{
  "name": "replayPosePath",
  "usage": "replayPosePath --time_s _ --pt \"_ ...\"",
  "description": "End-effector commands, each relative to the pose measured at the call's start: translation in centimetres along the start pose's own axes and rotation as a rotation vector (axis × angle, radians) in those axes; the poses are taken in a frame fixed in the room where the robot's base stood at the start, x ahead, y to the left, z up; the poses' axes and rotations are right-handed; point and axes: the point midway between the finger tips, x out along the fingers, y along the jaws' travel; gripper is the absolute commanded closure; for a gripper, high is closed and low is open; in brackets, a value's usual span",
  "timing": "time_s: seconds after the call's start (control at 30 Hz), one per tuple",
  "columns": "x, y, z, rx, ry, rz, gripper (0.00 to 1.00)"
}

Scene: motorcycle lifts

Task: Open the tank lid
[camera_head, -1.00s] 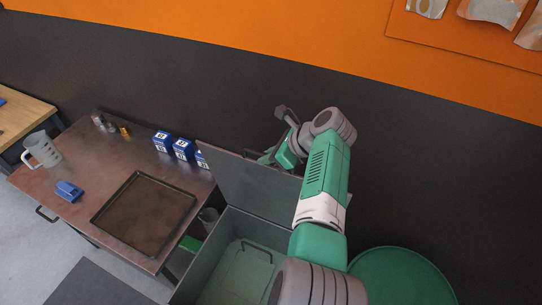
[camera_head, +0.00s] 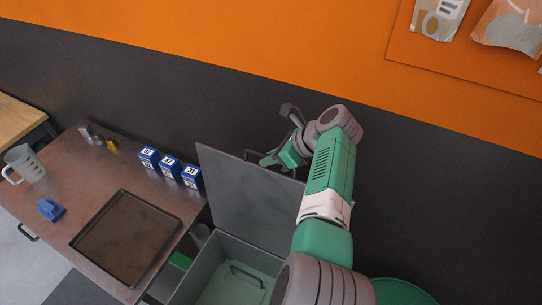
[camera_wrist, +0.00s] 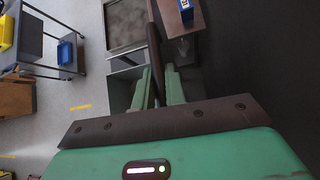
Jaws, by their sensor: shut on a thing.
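The grey tank (camera_head: 196,273) is an open-topped metal box at the lower middle of the head view. Its lid (camera_head: 237,190) stands raised at the back, inner face toward the camera. My gripper (camera_head: 266,160) is at the lid's upper edge, partly hidden behind it and my arm. The exact grip spot is hard to see. A handle (camera_head: 247,275) shows inside the tank.
A metal table (camera_head: 85,185) stands left of the tank, with a black-rimmed tray (camera_head: 125,240), three blue-white boxes (camera_head: 168,167), a blue item (camera_head: 50,210) and a clear jug (camera_head: 24,165). A dark wall (camera_head: 440,200) is close behind. A green round thing (camera_head: 400,292) is at lower right.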

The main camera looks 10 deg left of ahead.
Motion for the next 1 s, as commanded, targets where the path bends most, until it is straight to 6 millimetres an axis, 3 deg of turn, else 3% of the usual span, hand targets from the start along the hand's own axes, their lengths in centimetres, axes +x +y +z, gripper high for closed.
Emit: replayPosePath --time_s 0.1,0.13,0.23,0.57,0.8,1.0 --pt "0.1 0.1 -0.1 0.001 0.002 0.002 1.0" --pt "0.1 0.1 -0.1 0.001 0.002 0.002 0.85" --pt "0.1 0.1 -0.1 0.001 0.001 0.002 0.66" --pt "-0.5 0.0 0.1 0.0 -0.001 0.001 0.66" --pt "-5.2 -0.1 0.0 0.0 0.0 -0.003 0.66" --pt "-7.5 0.0 -0.1 0.0 0.001 0.0 0.66"
